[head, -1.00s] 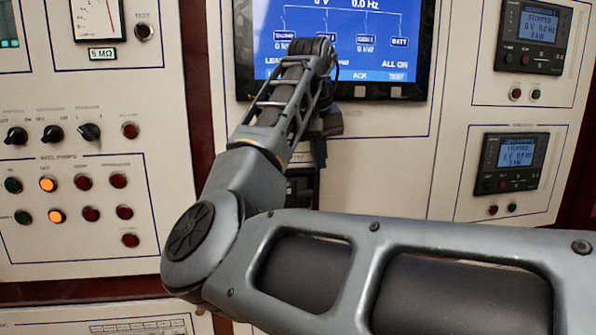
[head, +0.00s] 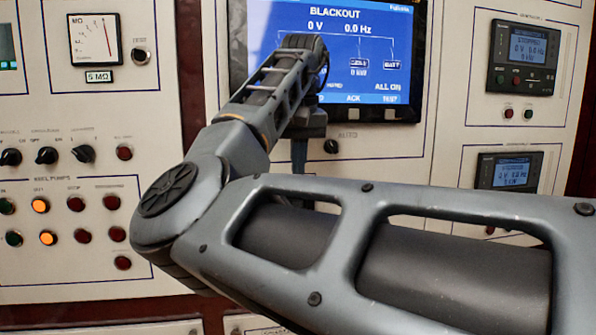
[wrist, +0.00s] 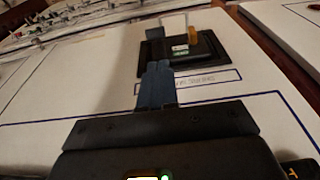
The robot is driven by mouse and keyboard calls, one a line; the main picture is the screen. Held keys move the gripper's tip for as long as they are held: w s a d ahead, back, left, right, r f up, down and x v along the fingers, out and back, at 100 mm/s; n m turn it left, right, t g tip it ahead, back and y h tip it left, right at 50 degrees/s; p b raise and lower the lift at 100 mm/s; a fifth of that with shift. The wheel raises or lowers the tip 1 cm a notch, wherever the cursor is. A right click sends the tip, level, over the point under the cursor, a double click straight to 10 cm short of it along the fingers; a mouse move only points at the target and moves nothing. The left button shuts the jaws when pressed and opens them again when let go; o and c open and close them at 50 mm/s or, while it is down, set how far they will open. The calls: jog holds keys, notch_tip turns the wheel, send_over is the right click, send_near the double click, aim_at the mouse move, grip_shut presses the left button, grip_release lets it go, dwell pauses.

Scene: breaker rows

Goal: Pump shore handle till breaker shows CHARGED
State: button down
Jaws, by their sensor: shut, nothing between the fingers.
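In the wrist view, a black breaker unit (wrist: 205,50) is set in the cream panel, with a small green and white indicator on its face. The indicator's wording is too small to read. A pale upright piece (wrist: 173,27) stands at its far side; I cannot tell if it is the handle. A label plate (wrist: 203,83) lies on the near side, its text blurred. My gripper (wrist: 158,68) is shut and empty, its fingertips at the breaker's near left edge; contact is unclear. In the head view, my gripper (head: 298,165) points down and my arm hides the breaker.
A screen (head: 345,25) reading BLACKOUT, 0 V, 0.0 Hz is above. A knob (head: 331,146) marked AUTO sits right of my gripper. Knobs and lit buttons (head: 45,238) are at left, two small controller displays (head: 526,45) at right. A raised dark panel edge shows in the wrist view.

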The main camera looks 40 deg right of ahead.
jog(key=f, duration=0.2)
jog(key=w+f, duration=0.1)
jog(key=f, duration=0.2)
jog(key=d+f+p, duration=0.1)
jog(key=f, duration=0.2)
jog(key=shift+w+f, duration=0.1)
jog(key=shift+w, duration=0.05)
